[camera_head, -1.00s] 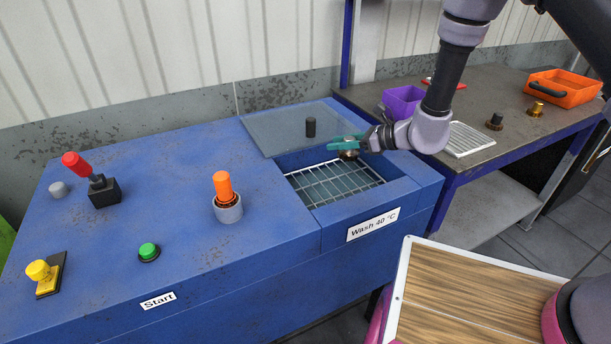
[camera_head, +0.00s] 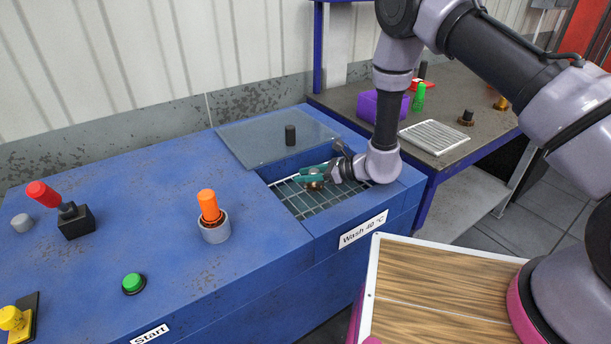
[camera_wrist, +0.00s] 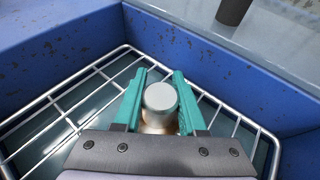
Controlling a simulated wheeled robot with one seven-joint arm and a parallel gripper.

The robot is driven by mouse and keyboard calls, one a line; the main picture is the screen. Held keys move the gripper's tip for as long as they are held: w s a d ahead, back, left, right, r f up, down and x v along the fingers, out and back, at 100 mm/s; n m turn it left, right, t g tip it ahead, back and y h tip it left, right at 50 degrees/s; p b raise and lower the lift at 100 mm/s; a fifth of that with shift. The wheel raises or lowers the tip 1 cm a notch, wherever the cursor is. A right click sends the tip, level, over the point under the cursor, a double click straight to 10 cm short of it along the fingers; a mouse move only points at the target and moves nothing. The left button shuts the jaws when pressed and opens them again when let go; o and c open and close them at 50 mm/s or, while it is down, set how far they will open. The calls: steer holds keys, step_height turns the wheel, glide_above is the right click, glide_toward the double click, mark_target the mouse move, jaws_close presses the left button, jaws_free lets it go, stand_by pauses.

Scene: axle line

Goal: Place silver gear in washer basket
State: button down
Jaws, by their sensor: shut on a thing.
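The silver gear (camera_wrist: 160,98) shows in the wrist view as a pale round metal top with a coppery side below it. It sits between the teal fingers of my gripper (camera_wrist: 159,76), which is shut on it. In the head view, my gripper (camera_head: 308,173) is inside the washer opening, with the brownish lower part of the gear (camera_head: 313,185) just below the fingers. The washer basket (camera_head: 312,205) is a wire grid in the blue washer; its wires (camera_wrist: 62,113) surround the fingers in the wrist view. I cannot tell whether the gear touches the grid.
A glass lid (camera_head: 262,145) with a black knob lies behind the opening. An orange-topped part (camera_head: 209,208) stands in a grey socket on the washer, left of the opening. A table (camera_head: 470,115) at the right holds a purple bin (camera_head: 368,105) and a white rack (camera_head: 435,137).

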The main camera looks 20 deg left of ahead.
steer(key=shift+f, duration=0.15)
steer(key=shift+c, duration=2.4)
jaws_free()
